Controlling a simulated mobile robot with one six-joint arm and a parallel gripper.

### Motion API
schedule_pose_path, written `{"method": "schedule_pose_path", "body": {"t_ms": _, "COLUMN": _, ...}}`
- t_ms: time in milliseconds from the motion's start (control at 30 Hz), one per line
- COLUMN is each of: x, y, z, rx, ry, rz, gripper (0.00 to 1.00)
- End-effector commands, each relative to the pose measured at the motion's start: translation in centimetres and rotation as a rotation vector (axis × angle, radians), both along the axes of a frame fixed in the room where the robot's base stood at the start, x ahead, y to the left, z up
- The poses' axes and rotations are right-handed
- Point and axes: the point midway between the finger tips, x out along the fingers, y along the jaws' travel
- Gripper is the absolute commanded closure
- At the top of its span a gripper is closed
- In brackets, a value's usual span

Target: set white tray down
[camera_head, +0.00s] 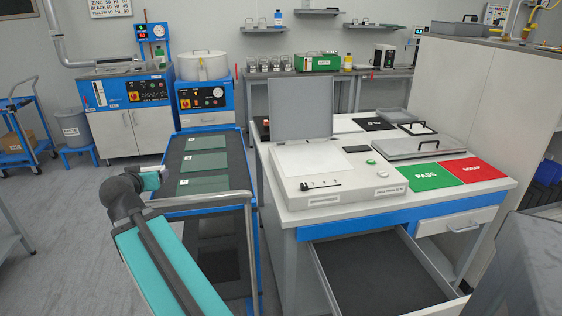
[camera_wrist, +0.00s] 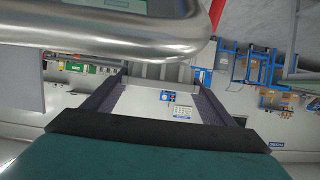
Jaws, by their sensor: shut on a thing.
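My gripper (camera_wrist: 160,92) shows in the wrist view with its two dark fingers set wide apart. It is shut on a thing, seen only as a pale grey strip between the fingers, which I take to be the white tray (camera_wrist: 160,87). Its full shape is hidden. In the head view my arm reaches in from the lower left, its end beside the rail of the blue cart (camera_head: 198,201). The fingers and the tray cannot be made out there. The curved metal rail fills the top of the wrist view (camera_wrist: 110,38), very close.
The cart's dark top carries several greenish glass plates (camera_head: 204,161). To its right stands a worktable with a light box (camera_head: 322,176), a green PASS mat (camera_head: 428,177), a red SCRAP mat (camera_head: 472,169) and a grey lidded tray (camera_head: 400,150). A drawer (camera_head: 372,268) stands open below.

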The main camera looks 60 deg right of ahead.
Motion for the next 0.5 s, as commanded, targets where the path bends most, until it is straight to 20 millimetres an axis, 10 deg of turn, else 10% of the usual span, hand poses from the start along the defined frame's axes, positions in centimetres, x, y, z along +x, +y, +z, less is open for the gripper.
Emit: {"method": "schedule_pose_path", "body": {"t_ms": 500, "x": -12.8, "y": -14.6, "z": 0.3, "rx": -0.005, "ry": -0.009, "rz": -0.35, "gripper": 0.46}}
